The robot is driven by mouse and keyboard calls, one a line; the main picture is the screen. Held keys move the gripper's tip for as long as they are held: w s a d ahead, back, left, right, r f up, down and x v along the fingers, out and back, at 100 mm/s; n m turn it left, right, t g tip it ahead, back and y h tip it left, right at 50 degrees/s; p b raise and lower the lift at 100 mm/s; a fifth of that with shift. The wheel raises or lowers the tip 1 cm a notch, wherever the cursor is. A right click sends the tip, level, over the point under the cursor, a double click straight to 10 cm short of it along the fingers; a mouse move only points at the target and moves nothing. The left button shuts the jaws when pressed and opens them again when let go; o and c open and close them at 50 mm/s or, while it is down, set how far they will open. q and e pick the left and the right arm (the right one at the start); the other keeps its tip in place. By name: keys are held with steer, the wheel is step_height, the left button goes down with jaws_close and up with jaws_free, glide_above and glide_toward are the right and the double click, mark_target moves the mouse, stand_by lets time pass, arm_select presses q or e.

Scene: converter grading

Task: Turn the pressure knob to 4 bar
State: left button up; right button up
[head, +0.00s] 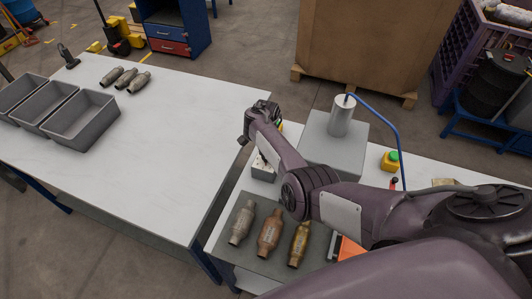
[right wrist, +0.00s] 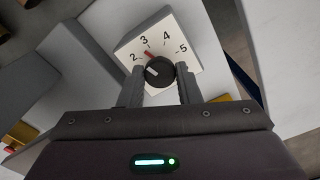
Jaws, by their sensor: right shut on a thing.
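In the right wrist view, a white dial plate (right wrist: 158,42) carries the printed numbers 2, 3, 4 and 5. A round black pressure knob (right wrist: 160,72) sits in its middle, with a white mark on its face. A red pointer (right wrist: 149,54) at the knob's edge points close to the 3. My right gripper (right wrist: 160,80) is shut on the knob, one finger on each side. In the head view my right arm reaches over a small grey box (head: 264,174) with a white face and mostly hides it; the knob cannot be made out there. My left gripper is not in view.
Three converters (head: 269,232) lie on a dark mat in front of the arm. A metal cylinder (head: 341,115) with a blue hose stands on a grey block behind it. A yellow container (head: 390,161) stands right. Grey bins (head: 80,120) and more converters (head: 126,78) are on the left table.

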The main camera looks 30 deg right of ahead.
steer(key=m, duration=0.3)
steer(key=shift+b, duration=0.3)
steer(key=m+b, duration=0.1)
steer(key=m, duration=0.2)
steer(key=shift+m, duration=0.3)
steer(key=m+b, duration=0.2)
steer(key=m, duration=0.3)
steer(key=shift+b, duration=0.35)
steer(key=shift+m, duration=0.4)
steer(key=o, duration=1)
steer(key=shift+c, duration=0.2)
